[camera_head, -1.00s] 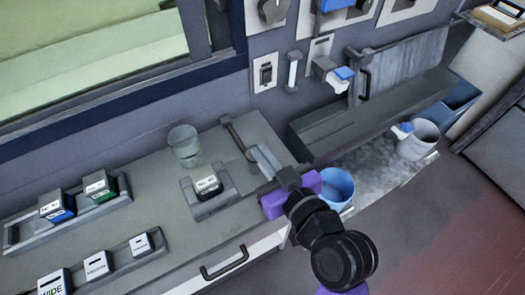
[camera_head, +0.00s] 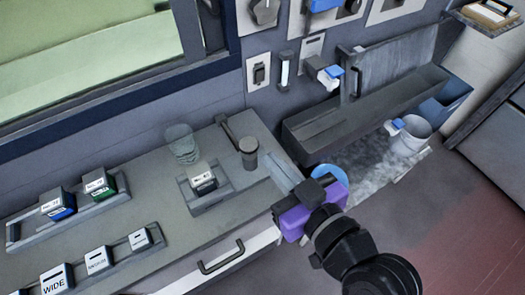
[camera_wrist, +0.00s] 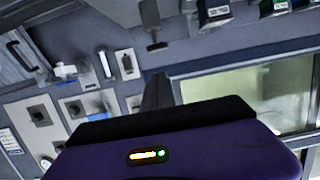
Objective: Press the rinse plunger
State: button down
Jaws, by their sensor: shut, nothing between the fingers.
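A dark grey upright cylinder (camera_head: 248,152) stands at the right end of the counter, with a dark bar (camera_head: 228,128) behind it. It may be the rinse plunger, but no label shows. My gripper (camera_head: 276,166) has a purple body and is shut and empty. Its grey fingers point up-left, just right of the cylinder in the picture; a gap shows between them. In the wrist view my gripper's dark fingers (camera_wrist: 158,90) point up toward an upside-down counter, where a dark bar-shaped fitting (camera_wrist: 153,25) shows.
A clear cup (camera_head: 182,145) and a small block in a grey holder (camera_head: 210,195) stand left of the cylinder. Trays (camera_head: 118,188) of labelled blocks lie farther left. A grey trough (camera_head: 365,112), a blue round container (camera_head: 329,184) and a white bucket (camera_head: 412,135) are to the right.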

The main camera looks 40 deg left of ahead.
jog(key=shift+v, duration=1.25)
jog(key=shift+w+r, duration=0.1)
dwell(1.7)
